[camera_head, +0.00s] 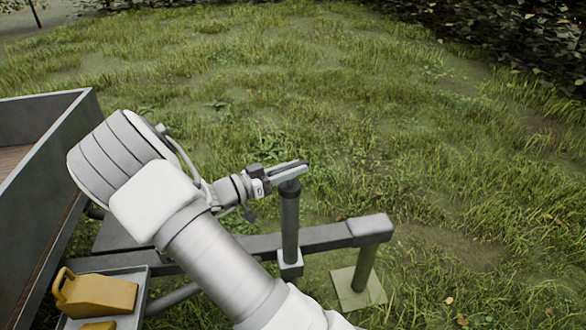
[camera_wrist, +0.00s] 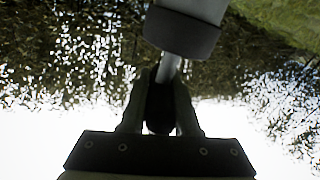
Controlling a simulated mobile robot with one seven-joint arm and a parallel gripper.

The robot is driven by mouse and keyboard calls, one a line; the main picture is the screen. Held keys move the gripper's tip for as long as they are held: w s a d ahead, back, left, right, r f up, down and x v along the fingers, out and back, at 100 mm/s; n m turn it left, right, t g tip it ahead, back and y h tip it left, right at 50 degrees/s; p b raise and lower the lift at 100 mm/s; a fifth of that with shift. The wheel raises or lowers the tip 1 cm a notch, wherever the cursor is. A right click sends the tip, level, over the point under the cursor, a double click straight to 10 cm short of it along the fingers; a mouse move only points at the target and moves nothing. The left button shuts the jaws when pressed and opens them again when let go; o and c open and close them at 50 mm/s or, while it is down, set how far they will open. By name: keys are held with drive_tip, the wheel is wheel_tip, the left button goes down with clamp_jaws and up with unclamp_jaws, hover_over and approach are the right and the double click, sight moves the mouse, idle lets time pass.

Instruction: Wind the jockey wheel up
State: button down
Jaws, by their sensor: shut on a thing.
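The jockey wheel's upright grey tube (camera_head: 290,222) stands at the drawbar (camera_head: 325,236), right of centre in the head view. Its dark top end (camera_wrist: 182,33) shows in the wrist view, with a thin crank rod (camera_wrist: 168,68) coming from under it. My gripper (camera_head: 283,173) is at the top of the tube. In the wrist view my gripper (camera_wrist: 160,88) is shut on the dark crank handle grip (camera_wrist: 158,112), one finger on each side. The wheel itself is not seen in either view.
The trailer's grey side wall (camera_head: 40,165) rises at the left. A tray (camera_head: 140,298) with yellow chocks (camera_head: 100,293) sits at lower left. The drawbar's end (camera_head: 370,228) is above a post on a flat plate (camera_head: 347,294). Open grass lies beyond.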

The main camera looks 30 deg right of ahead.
drive_tip(key=shift+n+t+p, duration=0.3)
drive_tip(key=shift+t+p, duration=0.05)
drive_tip(key=shift+t, duration=0.15)
